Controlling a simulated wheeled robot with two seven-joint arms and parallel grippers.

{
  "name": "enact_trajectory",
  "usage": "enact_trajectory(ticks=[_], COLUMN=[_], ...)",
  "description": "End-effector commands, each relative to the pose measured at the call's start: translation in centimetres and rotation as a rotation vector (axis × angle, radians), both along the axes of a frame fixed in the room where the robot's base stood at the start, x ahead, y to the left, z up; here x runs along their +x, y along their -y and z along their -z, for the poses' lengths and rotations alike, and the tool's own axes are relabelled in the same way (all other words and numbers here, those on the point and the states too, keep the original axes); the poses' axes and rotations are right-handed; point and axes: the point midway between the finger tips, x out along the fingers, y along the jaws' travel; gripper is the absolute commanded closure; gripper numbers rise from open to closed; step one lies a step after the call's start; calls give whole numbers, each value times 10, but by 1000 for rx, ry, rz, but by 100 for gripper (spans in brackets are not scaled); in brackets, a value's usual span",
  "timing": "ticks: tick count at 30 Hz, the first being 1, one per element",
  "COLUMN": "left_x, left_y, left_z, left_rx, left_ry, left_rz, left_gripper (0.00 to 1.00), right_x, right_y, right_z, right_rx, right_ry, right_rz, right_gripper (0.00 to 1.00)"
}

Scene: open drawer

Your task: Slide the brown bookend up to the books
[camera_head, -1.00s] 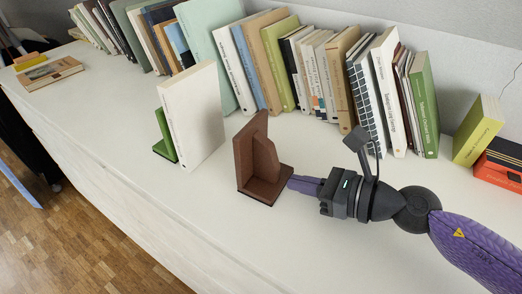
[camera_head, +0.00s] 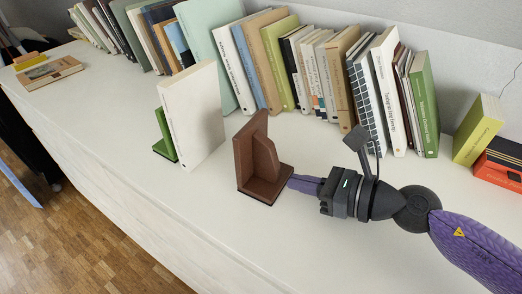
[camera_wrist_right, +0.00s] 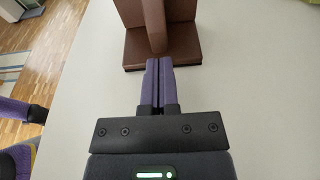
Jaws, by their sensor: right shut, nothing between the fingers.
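The brown bookend (camera_head: 262,165) stands upright on the white surface, with its tall plate on the left and its base toward my right gripper. To its left, with a gap, a thick white book (camera_head: 195,115) stands against a green bookend (camera_head: 165,135). My right gripper (camera_head: 292,183) is shut and empty. Its purple fingertips are at the right edge of the brown bookend's base. In the right wrist view the fingertips (camera_wrist_right: 160,64) are at the near edge of the bookend (camera_wrist_right: 162,40); I cannot tell if they touch. My left gripper is not in view.
A long row of books (camera_head: 310,75) stands along the back wall. A yellow-green book (camera_head: 478,130) and an orange and black box (camera_head: 500,163) are at the right. A flat book (camera_head: 50,73) lies far left. The front surface is clear, ending at an edge.

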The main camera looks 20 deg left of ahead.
Motion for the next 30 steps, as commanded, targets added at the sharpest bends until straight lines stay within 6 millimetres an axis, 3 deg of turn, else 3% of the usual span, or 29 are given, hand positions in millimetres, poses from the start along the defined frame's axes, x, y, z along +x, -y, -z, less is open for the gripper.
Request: enact_trajectory(ticks=[11, 30], left_x=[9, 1], left_y=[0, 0], left_z=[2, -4], left_rx=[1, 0], left_ry=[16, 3], left_rz=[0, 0], left_gripper=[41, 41], right_x=[0, 4], right_y=[0, -13], right_z=[0, 0], right_rx=[0, 1], right_ry=[0, 0], right_rz=[0, 0], right_gripper=[100, 100])
